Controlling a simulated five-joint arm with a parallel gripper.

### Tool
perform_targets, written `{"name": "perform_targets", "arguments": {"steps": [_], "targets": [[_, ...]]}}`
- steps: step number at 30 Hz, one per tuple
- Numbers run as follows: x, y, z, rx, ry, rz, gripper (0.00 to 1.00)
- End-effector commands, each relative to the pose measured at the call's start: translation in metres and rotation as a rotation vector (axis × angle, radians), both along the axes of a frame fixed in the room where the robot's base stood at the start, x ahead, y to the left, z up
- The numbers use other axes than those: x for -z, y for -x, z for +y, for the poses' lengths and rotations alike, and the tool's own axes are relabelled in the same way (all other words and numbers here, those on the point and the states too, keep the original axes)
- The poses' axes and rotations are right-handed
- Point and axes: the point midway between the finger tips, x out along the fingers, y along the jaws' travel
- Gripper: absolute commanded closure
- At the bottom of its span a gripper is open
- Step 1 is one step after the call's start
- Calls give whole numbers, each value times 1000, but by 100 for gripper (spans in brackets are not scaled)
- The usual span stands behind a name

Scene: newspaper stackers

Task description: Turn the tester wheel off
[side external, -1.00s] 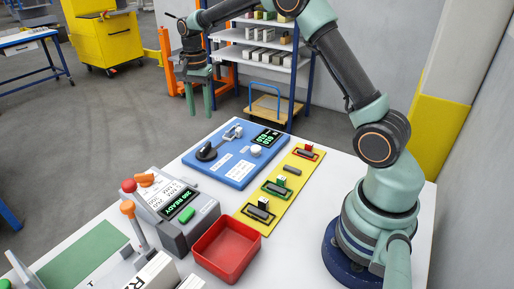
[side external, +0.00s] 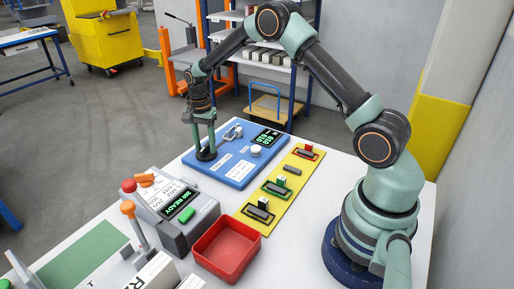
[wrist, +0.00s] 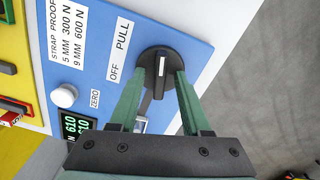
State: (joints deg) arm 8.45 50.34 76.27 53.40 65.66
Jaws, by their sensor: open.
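The tester wheel is a black round knob (wrist: 161,70) with a raised grip bar and a white pointer line, on the blue tester panel (wrist: 205,47). Labels PULL (wrist: 123,33) and OFF (wrist: 113,73) are printed beside it. In the wrist view the pointer line stands roughly upright in the picture; I cannot tell surely which label it marks. My gripper (wrist: 158,76) is open, one green finger on each side of the knob; contact is unclear. The tester's green display (wrist: 76,128) is lit.
A white ZERO knob (wrist: 64,95) and a metal clamp (side external: 233,132) sit on the same panel. A yellow board (side external: 247,215) with several small parts, a red bin (side external: 228,248) and a grey READY machine (side external: 190,228) stand nearby on the white table.

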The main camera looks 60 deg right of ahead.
Motion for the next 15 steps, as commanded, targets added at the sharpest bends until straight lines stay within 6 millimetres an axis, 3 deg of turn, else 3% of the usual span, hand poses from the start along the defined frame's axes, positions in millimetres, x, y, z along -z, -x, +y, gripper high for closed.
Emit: {"name": "perform_targets", "arguments": {"steps": [6,8,10,15], "targets": [[0,0,0,0,0,0,52],[0,0,0,0,0,0,72],[0,0,0,0,0,0,98],[0,0,0,0,0,0,100]]}}
